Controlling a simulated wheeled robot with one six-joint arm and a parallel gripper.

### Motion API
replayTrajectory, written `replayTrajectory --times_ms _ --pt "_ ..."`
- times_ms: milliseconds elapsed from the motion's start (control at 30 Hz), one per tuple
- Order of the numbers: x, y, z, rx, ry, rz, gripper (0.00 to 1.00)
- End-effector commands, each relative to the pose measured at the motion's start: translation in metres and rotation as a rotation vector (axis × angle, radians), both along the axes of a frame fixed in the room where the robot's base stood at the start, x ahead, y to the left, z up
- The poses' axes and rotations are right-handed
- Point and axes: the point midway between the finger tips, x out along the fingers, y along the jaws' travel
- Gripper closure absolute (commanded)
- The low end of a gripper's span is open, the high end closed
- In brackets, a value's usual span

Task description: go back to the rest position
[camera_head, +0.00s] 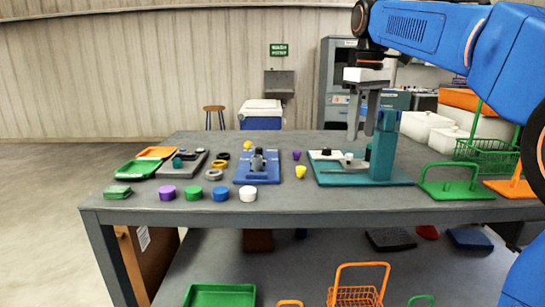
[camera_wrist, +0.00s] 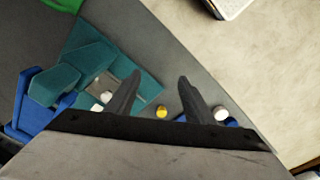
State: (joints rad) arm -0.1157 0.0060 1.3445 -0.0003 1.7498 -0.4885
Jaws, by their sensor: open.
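My gripper (camera_head: 362,125) hangs from the blue arm at the upper right in the head view, fingers pointing down above the teal fixture (camera_head: 360,178). Its two grey fingers are apart with nothing between them. In the wrist view my gripper (camera_wrist: 158,98) also shows both fingers spread and empty. The teal fixture also shows there (camera_wrist: 85,55), at the left. A small yellow piece (camera_wrist: 161,112) lies on the table below and between the fingers.
The grey table (camera_head: 230,210) carries a blue fixture (camera_head: 257,168), green tray (camera_head: 138,169), purple puck (camera_head: 167,193) and white puck (camera_head: 248,194). A green basket (camera_head: 487,155) and green stand (camera_head: 456,188) are at the right. Floor left of the table is clear.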

Motion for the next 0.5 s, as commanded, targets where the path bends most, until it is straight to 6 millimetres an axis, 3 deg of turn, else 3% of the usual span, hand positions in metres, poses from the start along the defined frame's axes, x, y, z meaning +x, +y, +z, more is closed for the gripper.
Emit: replayTrajectory --times_ms 267,500 --pt "-0.040 -0.012 -0.021 0.009 -0.048 -0.077 0.52" --pt "-0.099 -0.027 -0.065 0.027 -0.117 -0.192 0.52"
